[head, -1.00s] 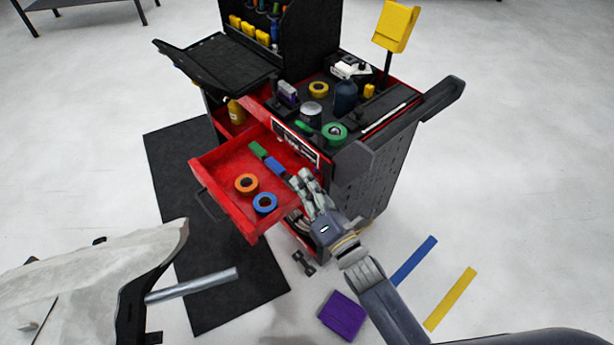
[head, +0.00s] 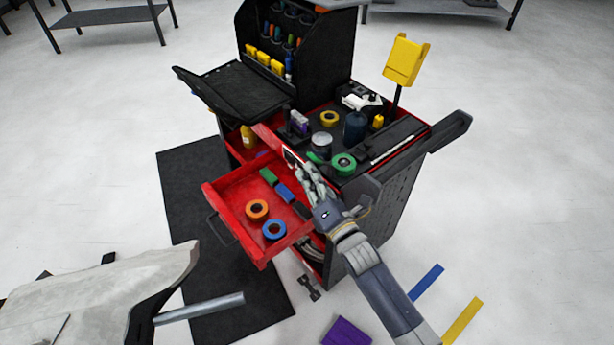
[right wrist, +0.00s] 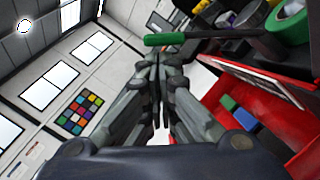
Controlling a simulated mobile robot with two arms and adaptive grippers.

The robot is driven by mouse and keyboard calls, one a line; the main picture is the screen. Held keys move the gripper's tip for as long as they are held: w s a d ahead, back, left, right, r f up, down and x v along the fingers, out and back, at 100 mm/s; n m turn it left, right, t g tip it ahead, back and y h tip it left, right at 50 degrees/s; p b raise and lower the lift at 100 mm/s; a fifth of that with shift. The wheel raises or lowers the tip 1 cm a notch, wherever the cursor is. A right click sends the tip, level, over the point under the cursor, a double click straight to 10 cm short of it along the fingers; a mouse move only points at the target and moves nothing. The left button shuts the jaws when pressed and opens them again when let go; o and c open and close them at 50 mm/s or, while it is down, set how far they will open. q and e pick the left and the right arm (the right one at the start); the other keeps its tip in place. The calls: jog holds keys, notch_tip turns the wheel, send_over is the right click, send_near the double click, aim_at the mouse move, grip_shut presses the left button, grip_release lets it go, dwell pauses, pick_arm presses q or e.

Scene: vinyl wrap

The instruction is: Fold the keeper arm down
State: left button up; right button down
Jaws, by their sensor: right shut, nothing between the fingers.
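A short bar with a green grip (head: 317,158) shows at the front edge of the red tool cart's top (head: 375,160), just left of a green tape roll (head: 343,164). It may be the keeper arm; I cannot be sure. In the right wrist view the green bar (right wrist: 165,39) lies across, just beyond my fingertips. My right gripper (head: 309,168) is at the cart's front edge, above the open drawer, with its fingers shut and empty. In the wrist view the shut fingers (right wrist: 160,62) point at the bar; whether they touch is unclear. My left gripper is not in view.
The open red drawer (head: 228,222) holds orange and blue tape rolls and small blocks. A can (head: 321,144), a dark bottle (head: 355,128) and a yellow paddle on a post (head: 406,62) stand on top. A pale panel (head: 90,295) fills the lower left.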

jog(key=shift+d+r, duration=0.1)
jog(key=shift+r, duration=0.05)
jog(key=shift+w+r+m+p, duration=0.1)
jog(key=shift+r+m+p, duration=0.1)
jog(key=shift+m+p, duration=0.2)
jog(key=shift+d+r, duration=0.1)
jog(key=shift+r, duration=0.05)
jog(key=w+d+r+m+g+h+p, duration=0.1)
jog(key=w+d+r+m+p, duration=0.3)
jog(key=m, duration=0.5)
jog(key=shift+w+d+r+g+h+p, duration=0.4)
jog(key=shift+d+p, duration=0.6)
jog(key=shift+p, duration=0.85)
jog(key=shift+r, duration=0.1)
